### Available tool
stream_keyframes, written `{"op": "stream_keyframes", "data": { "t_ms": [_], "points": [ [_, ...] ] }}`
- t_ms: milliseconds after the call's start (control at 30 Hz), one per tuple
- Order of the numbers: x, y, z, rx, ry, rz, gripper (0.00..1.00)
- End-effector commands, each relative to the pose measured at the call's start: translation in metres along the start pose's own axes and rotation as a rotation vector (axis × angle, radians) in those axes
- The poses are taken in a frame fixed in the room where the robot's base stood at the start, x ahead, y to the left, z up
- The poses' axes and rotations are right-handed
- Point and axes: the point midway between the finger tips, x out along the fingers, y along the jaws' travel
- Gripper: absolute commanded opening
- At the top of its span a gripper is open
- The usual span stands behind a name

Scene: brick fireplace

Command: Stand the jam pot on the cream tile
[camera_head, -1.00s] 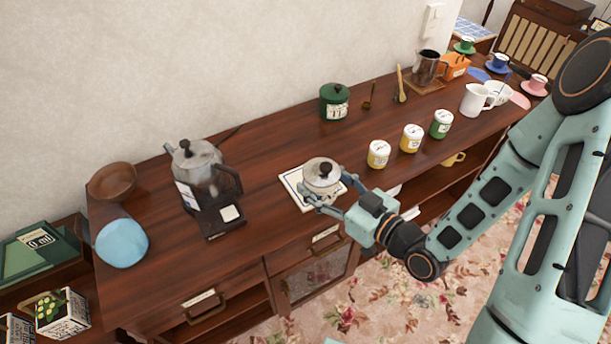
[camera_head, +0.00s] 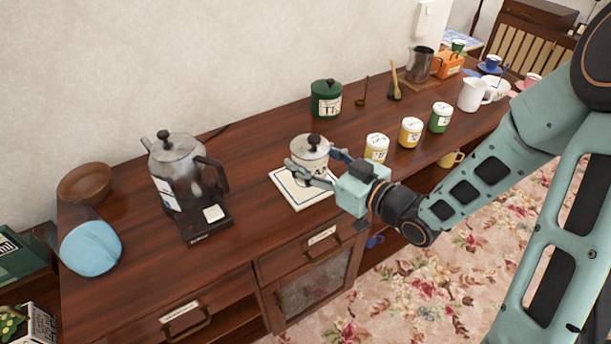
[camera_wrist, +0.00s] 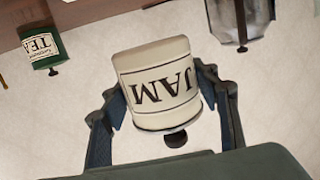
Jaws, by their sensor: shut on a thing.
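The jam pot (camera_head: 311,153) is a cream pot with a dark knob on its lid. My gripper (camera_head: 315,163) is shut on it, one finger on each side. In the wrist view the jam pot (camera_wrist: 158,84) shows upside down, its JAM label facing the camera, between both fingers of my gripper (camera_wrist: 170,98). The cream tile (camera_head: 288,190), with a thin blue border, lies on the wooden sideboard. The pot overlaps the tile's back part in the head view. Its base is partly hidden by the fingers, so I cannot tell whether it touches the tile.
A metal coffee pot (camera_head: 178,165) on a black burner (camera_head: 200,222) stands left of the tile. A green tea canister (camera_head: 326,100) stands behind. Several lidded jars (camera_head: 410,132) stand to the right. The sideboard top (camera_head: 255,140) between coffee pot and canister is clear.

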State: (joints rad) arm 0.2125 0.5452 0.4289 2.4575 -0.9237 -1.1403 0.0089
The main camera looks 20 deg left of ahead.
Motion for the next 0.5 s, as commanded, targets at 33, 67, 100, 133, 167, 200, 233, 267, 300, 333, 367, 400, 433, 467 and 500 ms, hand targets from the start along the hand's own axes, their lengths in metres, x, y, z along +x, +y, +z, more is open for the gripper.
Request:
{"op": "stream_keyframes", "data": {
  "t_ms": [33, 67, 100, 133, 167, 200, 233, 267, 300, 333, 367, 400, 433, 467, 500],
  "points": [
    [0.013, 0.007, 0.006, 0.000, 0.005, -0.002, 0.16],
    [0.019, 0.012, 0.008, -0.001, 0.005, -0.002, 0.16],
    [0.027, 0.017, 0.011, -0.001, 0.005, -0.001, 0.16],
    [0.033, 0.021, 0.017, 0.001, 0.004, -0.002, 0.16],
    [0.037, 0.023, 0.025, 0.001, 0.003, -0.002, 0.16],
    [0.043, 0.027, 0.032, 0.001, 0.003, -0.001, 0.16],
    [0.046, 0.029, 0.036, 0.001, 0.003, -0.001, 0.16],
    [0.050, 0.032, 0.039, 0.000, 0.004, -0.001, 0.16],
    [0.055, 0.034, 0.044, 0.001, 0.004, -0.001, 0.16],
    [0.058, 0.036, 0.046, 0.000, 0.004, -0.001, 0.16],
    [0.060, 0.038, 0.048, 0.000, 0.004, -0.001, 0.16],
    [0.063, 0.039, 0.051, 0.000, 0.003, -0.001, 0.16],
    [0.064, 0.041, 0.051, -0.001, 0.003, -0.001, 0.16],
    [0.065, 0.041, 0.052, -0.001, 0.003, 0.000, 0.16],
    [0.066, 0.042, 0.053, -0.001, 0.003, 0.000, 0.16]
  ]
}}
